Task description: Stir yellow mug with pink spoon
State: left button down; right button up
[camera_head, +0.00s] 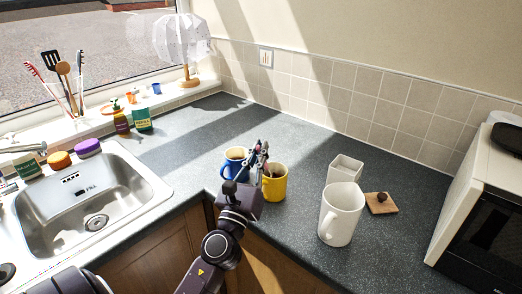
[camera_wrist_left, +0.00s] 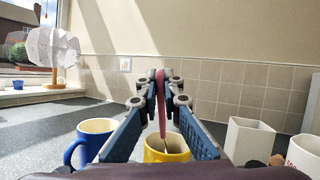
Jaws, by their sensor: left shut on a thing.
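The yellow mug (camera_head: 274,184) stands upright on the dark worktop near its front edge. My left gripper (camera_head: 260,158) is at the mug's left rim in the head view, its fingers shut on the pink spoon. In the left wrist view the pink spoon (camera_wrist_left: 161,100) stands upright between the fingers (camera_wrist_left: 161,92). Its lower end reaches down to the opening of the yellow mug (camera_wrist_left: 168,148); whether it touches the inside cannot be seen. My right gripper is not in view.
A blue mug (camera_head: 235,162) stands close to the left of the yellow mug. A large white pitcher (camera_head: 341,215), a white square container (camera_head: 346,169) and a wooden lid (camera_head: 381,204) stand to the right. The sink (camera_head: 84,195) is at left. The worktop behind the mugs is clear.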

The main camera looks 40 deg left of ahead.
pick_arm(q)
jog(key=s+r+p, duration=0.3)
jog(key=r+p, duration=0.4)
jog(key=r, duration=0.1)
jog(key=shift+s, duration=0.25)
jog(key=shift+a, duration=0.1)
dwell(0.9)
notch_tip(320, 180, up, 5)
jog(key=p, duration=0.5)
